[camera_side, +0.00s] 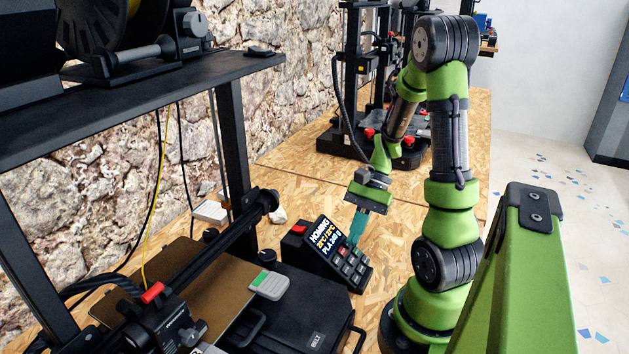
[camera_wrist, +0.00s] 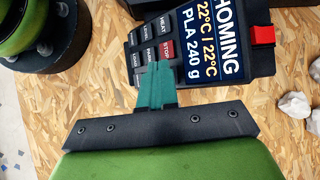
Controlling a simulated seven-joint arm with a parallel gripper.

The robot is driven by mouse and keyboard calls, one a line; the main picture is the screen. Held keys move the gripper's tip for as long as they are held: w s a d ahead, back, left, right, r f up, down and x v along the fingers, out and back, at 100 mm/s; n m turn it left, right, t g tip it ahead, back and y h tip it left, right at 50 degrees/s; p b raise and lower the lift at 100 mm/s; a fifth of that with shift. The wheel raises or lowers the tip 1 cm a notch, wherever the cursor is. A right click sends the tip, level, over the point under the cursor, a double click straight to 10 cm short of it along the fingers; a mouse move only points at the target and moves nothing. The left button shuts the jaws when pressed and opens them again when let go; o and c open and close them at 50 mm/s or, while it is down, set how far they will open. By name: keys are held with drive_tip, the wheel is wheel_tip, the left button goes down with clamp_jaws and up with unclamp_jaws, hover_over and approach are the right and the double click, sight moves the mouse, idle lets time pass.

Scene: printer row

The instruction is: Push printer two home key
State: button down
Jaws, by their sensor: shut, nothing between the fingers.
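A black sloped control panel (camera_side: 327,253) stands beside the near printer. Its screen (camera_side: 323,236) reads HOMING, 22°C / 22°C and PLA 240 g, and shows larger in the wrist view (camera_wrist: 208,45). My gripper (camera_side: 353,242) is shut and empty, its teal fingertips over the panel's keys. In the wrist view my gripper (camera_wrist: 158,66) overlaps the lower edge of the keypad, by the red STOP key (camera_wrist: 167,49). HEAT (camera_wrist: 159,23) and LEVEL (camera_wrist: 151,32) keys are readable. I cannot pick out the home key for certain, or tell whether the fingertips touch a key.
The near printer (camera_side: 170,280) has a brown bed and a black rail. A grey-and-green piece (camera_side: 269,285) lies at the bed's edge. A red button (camera_wrist: 262,35) sits at the panel's end. Another printer (camera_side: 375,150) stands behind. Bare chipboard table (camera_side: 290,165) lies between them.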

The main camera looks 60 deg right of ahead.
drive_tip(key=shift+s+r, duration=0.4)
drive_tip(key=shift+r, duration=0.15)
drive_tip(key=s+r, duration=0.1)
drive_tip(key=r, duration=0.1)
drive_tip(key=s+r, duration=0.2)
idle(0.4)
drive_tip(key=shift+f, duration=0.1)
idle(0.4)
drive_tip(key=r+n+h, duration=0.2)
drive_tip(key=n+h, duration=0.2)
hover_over(352, 250)
drive_tip(key=w+a+r+n+t+h, duration=0.2)
drive_tip(key=w+a+r+n+t, duration=0.1)
drive_tip(key=w+a+r+n, duration=0.15)
drive_tip(key=a+r+n+t, duration=0.1)
drive_tip(key=a+r+n, duration=0.1)
drive_tip(key=a, duration=0.3)
drive_tip(key=a+r+n+t+y, duration=0.1)
drive_tip(key=a+r+n+t, duration=0.1)
drive_tip(key=a, duration=0.3)
drive_tip(key=shift+a+r+n, duration=0.2)
drive_tip(key=shift+r+n, duration=0.25)
drive_tip(key=shift+r, duration=0.3)
